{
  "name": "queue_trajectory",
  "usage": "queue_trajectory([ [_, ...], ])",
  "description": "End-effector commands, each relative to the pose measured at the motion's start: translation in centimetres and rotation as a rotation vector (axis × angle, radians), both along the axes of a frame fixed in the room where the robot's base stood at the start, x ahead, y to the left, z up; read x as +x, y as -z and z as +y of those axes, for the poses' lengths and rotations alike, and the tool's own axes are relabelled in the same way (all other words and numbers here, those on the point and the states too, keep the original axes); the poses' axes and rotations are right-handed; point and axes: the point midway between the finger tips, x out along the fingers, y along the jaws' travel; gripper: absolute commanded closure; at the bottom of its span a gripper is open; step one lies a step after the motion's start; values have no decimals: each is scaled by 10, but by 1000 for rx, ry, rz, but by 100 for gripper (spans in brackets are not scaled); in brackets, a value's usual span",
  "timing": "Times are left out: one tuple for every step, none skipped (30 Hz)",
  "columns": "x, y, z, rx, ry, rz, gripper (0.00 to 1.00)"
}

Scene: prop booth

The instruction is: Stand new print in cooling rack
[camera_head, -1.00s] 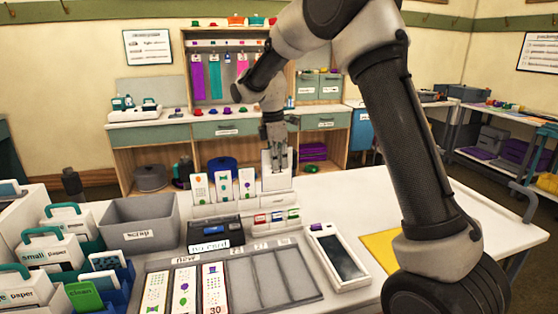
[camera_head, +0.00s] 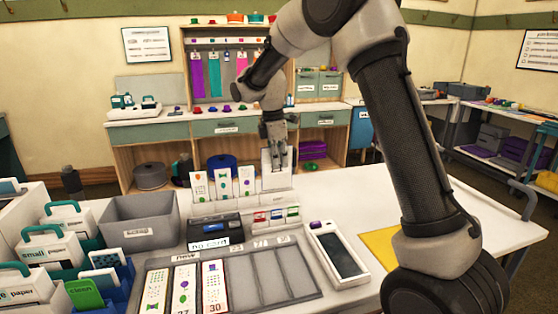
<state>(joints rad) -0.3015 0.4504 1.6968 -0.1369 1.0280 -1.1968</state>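A pale rack (camera_head: 237,208) stands on the white worktable at centre. Three printed cards stand upright in it: a left card (camera_head: 199,187), a middle card (camera_head: 222,184) and a right card (camera_head: 246,181). A plain white upright panel (camera_head: 268,183) is at the right end of this row, and my gripper (camera_head: 278,165) is directly in front of or around its upper part. I cannot tell whether the fingers hold it or whether it is a print. A grey tray (camera_head: 263,300) marked "new" holds three prints (camera_head: 184,290) on its left side; its right slots are empty.
A grey scrap bin (camera_head: 140,221) stands left of the rack. A dark box with a label (camera_head: 209,243) sits before the rack. A white device with a dark screen (camera_head: 340,254) lies right of the tray. The table's right side is largely clear.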

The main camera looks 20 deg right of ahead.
Motion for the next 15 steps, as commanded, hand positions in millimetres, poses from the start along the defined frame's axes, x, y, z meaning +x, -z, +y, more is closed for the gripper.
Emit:
queue_trajectory([
  [0, 2, 0, 0, 0, 1, 100],
  [0, 3, 0, 0, 0, 1, 100],
  [0, 4, 0, 0, 0, 2, 100],
  [0, 5, 0, -1, 0, 2, 100],
  [0, 6, 0, -1, 0, 2, 100],
  [0, 8, 0, -1, 0, 2, 100],
  [0, 9, 0, -1, 0, 3, 100],
  [0, 10, 0, -1, 0, 3, 100],
  [0, 11, 0, 0, 0, 3, 100],
  [0, 13, 0, 0, 0, 3, 100],
  [0, 14, 0, 0, 0, 3, 100],
  [0, 15, 0, 0, 0, 3, 100],
  [0, 16, 0, 0, 0, 3, 100],
  [0, 17, 0, -1, 0, 4, 100],
  [0, 19, 0, -1, 0, 4, 100],
])
